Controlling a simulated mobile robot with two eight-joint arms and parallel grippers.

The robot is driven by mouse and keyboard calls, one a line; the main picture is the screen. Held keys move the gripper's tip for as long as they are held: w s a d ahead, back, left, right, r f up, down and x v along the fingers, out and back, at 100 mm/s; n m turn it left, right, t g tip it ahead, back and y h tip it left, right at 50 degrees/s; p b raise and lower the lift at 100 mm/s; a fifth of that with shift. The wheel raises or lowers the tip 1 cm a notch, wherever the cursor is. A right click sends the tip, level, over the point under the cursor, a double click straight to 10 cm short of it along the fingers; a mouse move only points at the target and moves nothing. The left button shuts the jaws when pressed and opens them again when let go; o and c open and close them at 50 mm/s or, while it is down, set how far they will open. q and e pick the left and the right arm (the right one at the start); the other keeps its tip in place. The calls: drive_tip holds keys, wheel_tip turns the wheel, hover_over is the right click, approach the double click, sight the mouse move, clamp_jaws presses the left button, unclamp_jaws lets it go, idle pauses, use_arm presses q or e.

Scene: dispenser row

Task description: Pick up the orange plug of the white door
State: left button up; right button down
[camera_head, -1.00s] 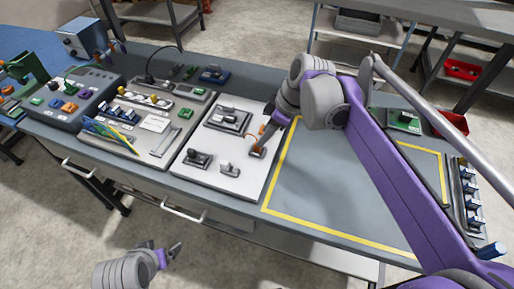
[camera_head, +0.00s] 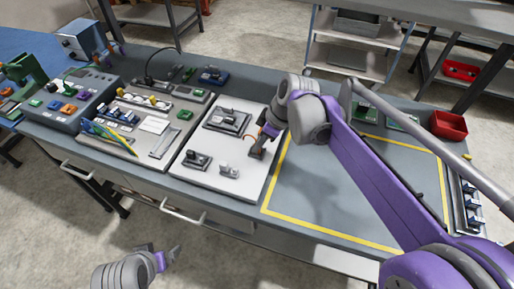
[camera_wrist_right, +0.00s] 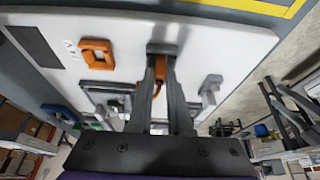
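The white door is the white panel (camera_head: 225,182) lying on the bench, left of the yellow-outlined area. My right gripper (camera_head: 259,147) points down over its right side. In the right wrist view, the fingers (camera_wrist_right: 160,68) are close together with the orange plug (camera_wrist_right: 159,73) between their tips, and they appear to press on it from both sides. A dark grey piece (camera_wrist_right: 161,48) lies just beyond the tips; I cannot tell whether the plug is seated or lifted. A thin orange cable (camera_head: 249,137) shows beside the gripper. My left gripper (camera_head: 160,253) is open and empty, in front of the bench.
An orange ring-shaped part (camera_wrist_right: 97,57) sits on the panel in the wrist view. Grey fittings (camera_head: 197,161) and a framed block (camera_head: 227,120) stand on the panel nearby. A red bin (camera_head: 449,125) is at the back right. The yellow-outlined area (camera_head: 335,195) is clear.

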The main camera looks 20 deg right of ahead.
drive_tip(key=shift+r, duration=0.1)
idle(0.4)
use_arm(q)
drive_tip(key=shift+w+r+p, duration=0.1)
drive_tip(key=shift+r+p, duration=0.35)
drive_tip(key=shift+r, duration=0.05)
use_arm(e)
wheel_tip(320, 180, up, 10)
use_arm(q)
drive_tip(key=shift+w+r+p, duration=0.25)
drive_tip(key=shift+r+p, duration=0.5)
drive_tip(key=shift+r, duration=0.2)
use_arm(e)
drive_tip(key=shift+r, duration=0.95)
use_arm(q)
drive_tip(key=shift+w+r+p, duration=0.25)
drive_tip(key=shift+r+p, duration=0.25)
drive_tip(key=shift+r, duration=0.15)
drive_tip(key=shift+w+r+p, duration=0.25)
drive_tip(key=shift+r+p, duration=0.2)
drive_tip(key=shift+r, duration=0.15)
use_arm(e)
wheel_tip(320, 180, up, 3)
drive_tip(key=shift+w+f, duration=0.1)
